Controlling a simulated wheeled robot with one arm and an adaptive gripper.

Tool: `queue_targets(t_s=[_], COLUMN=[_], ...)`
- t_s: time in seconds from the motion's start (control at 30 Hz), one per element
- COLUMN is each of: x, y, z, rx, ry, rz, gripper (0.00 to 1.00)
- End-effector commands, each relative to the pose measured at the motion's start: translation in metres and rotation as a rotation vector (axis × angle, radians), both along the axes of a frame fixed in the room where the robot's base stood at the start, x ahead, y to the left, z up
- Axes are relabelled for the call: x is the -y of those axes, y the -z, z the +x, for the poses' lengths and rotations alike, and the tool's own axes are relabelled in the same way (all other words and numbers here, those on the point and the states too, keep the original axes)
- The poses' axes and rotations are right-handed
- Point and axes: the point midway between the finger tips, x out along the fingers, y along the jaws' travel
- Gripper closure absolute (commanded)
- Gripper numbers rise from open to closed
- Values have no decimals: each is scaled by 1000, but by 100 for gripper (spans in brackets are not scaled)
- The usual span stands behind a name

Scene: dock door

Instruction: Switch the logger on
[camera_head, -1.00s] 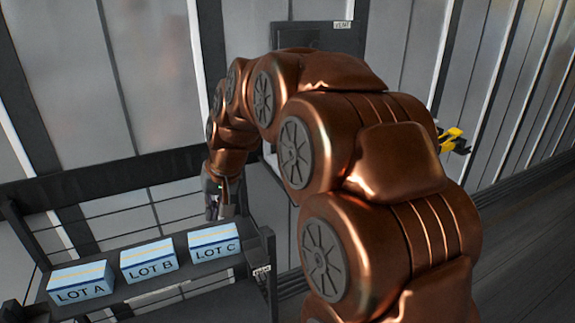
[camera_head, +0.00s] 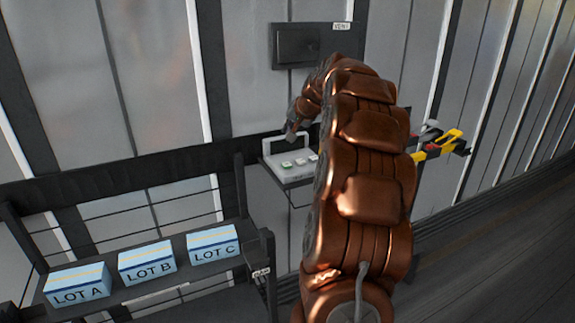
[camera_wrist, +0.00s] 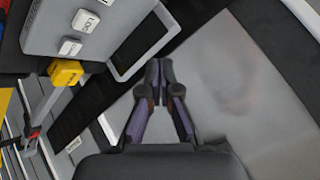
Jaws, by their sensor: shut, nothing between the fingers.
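The logger appears to be the light grey box (camera_head: 292,163) on a small wall shelf, with several small buttons on top, at least one greenish. In the wrist view its grey face (camera_wrist: 60,25) is at the upper left. White keys (camera_wrist: 85,20) with lettering too small to read surely and a dark screen (camera_wrist: 140,45) in a pale frame show there. My gripper (camera_wrist: 159,68) is shut and empty, its tips just below the screen's edge in the picture and seemingly apart from it. In the head view my gripper (camera_head: 291,131) hangs over the box's back; my arm hides its right side.
Blue boxes LOT A (camera_head: 78,286), LOT B (camera_head: 147,261) and LOT C (camera_head: 213,244) stand on a dark rack at left. A dark VENT box (camera_head: 300,45) is on the wall above. Yellow-and-red items (camera_head: 440,145) lie right of my arm. Floor at right is clear.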

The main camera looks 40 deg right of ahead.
Motion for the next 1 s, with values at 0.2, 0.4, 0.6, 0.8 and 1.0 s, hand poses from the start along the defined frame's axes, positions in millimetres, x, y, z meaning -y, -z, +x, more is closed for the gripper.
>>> queue_targets(t_s=[0.2, 0.4, 0.6, 0.8, 1.0], x=[-1, -1, -2, -2, -2], y=[0, 6, 22, 47, 71], z=[0, 0, 0, 0, 1], rx=[-1, -1, -1, -3, -1], ry=[-1, -3, -3, -4, -3], rz=[0, 0, 2, 2, 1], gripper=[100, 100, 100, 100, 100])
